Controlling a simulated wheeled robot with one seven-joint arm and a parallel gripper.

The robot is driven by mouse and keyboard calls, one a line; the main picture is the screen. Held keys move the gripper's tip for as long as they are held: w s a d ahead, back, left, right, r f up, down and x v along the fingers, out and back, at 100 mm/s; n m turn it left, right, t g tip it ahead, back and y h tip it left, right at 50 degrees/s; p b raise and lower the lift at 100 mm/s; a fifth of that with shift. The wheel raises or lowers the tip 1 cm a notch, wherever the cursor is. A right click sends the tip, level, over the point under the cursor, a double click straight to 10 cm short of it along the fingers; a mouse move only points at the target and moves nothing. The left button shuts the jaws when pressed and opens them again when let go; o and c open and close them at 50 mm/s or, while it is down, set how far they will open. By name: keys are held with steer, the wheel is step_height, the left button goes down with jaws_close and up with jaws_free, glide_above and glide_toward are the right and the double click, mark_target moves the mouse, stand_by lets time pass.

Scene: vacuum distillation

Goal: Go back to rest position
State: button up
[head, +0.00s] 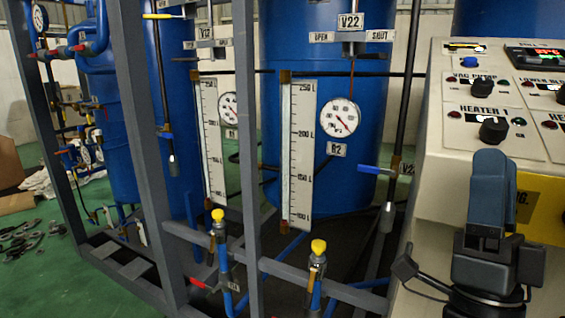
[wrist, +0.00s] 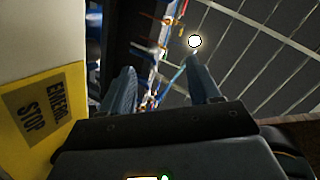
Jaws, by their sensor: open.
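My gripper (head: 490,190) is at the lower right of the head view, pointing up in front of the cream control panel (head: 455,160). In the wrist view its two blue-grey fingers stand well apart, and the gripper (wrist: 162,88) is open with nothing between them. In the head view the fingers overlap, so the gap does not show there. It partly covers the yellow emergency-stop plate (head: 543,205), whose EMERG. STOP label (wrist: 38,118) shows at the left of the wrist view.
A grey frame post (head: 246,150) and cross rail (head: 280,272) stand left of my gripper, before blue tanks (head: 300,50). Yellow-topped valves (head: 318,248), a dial gauge (head: 340,117) and level scales (head: 300,150) are on the rig. Heater 1's knob (head: 493,130) is just above my gripper.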

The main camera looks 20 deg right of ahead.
steer(key=s+a+f+n+g+y, duration=0.5)
steer(key=s+f+n+y, duration=0.3)
steer(key=s+f, duration=0.3)
steer(key=s+a+f+n+g+y+p, duration=0.1)
steer(key=s+a+f+n+g+y, duration=0.4)
steer(key=s+f+n+y, duration=0.4)
step_height(320, 180, down, 6)
steer(key=shift+s+a+g+y, duration=0.35)
steer(key=shift+s+a, duration=0.3)
steer(key=shift+s, duration=0.4)
